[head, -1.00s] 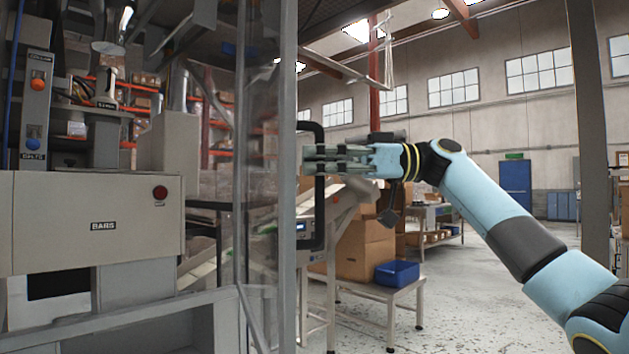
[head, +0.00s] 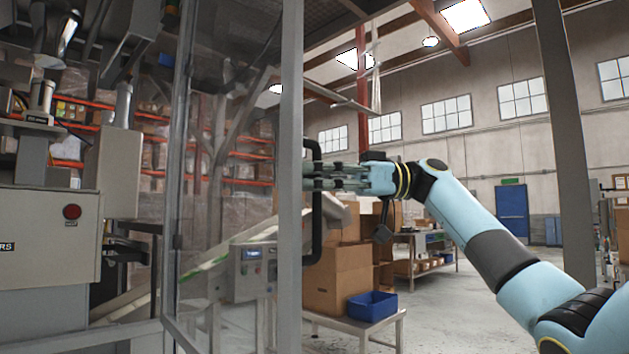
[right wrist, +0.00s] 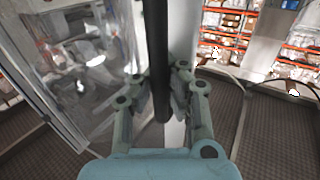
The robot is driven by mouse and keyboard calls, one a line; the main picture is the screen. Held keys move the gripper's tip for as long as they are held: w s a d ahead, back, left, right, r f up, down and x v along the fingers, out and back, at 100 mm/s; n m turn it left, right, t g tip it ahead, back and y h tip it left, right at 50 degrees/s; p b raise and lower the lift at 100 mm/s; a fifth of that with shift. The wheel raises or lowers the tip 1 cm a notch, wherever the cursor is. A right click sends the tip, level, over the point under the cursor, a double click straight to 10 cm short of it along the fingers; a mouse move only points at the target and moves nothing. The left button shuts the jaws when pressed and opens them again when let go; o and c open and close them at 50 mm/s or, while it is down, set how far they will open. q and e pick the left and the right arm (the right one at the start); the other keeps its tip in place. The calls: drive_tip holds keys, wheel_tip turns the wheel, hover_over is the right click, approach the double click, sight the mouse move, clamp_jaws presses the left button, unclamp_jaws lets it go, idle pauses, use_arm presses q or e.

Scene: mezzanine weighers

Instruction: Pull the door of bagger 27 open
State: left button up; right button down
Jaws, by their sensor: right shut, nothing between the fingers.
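The bagger's clear door panel (head: 235,130) stands left of centre in the head view, framed by a grey upright (head: 290,200). I can read no number 27. A black bar handle (head: 316,235) is fixed to the right side of this upright. My right gripper (head: 318,178) is at the handle's upper half, reaching in from the right. In the right wrist view the handle (right wrist: 157,50) runs upright in line with the shut fingers (right wrist: 158,95); I see no firm grip, and contact is unclear. How far the door stands ajar is unclear. My left gripper is out of view.
The bagger's pale housing with a red button (head: 72,212) is at the left. Beyond the door stand cardboard boxes (head: 338,280) and a low table with a blue bin (head: 371,306). A grey post (head: 575,150) rises at the right. The floor in the middle right is clear.

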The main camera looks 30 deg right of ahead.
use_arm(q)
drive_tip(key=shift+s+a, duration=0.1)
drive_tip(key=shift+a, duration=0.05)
use_arm(e)
drive_tip(key=shift+f, duration=0.15)
drive_tip(key=c, duration=1.6)
unclamp_jaws()
drive_tip(key=shift+s+d, duration=0.15)
drive_tip(key=shift+s, duration=0.05)
drive_tip(key=o, duration=0.3)
drive_tip(key=v, duration=1.2)
drive_tip(key=shift+w, duration=0.1)
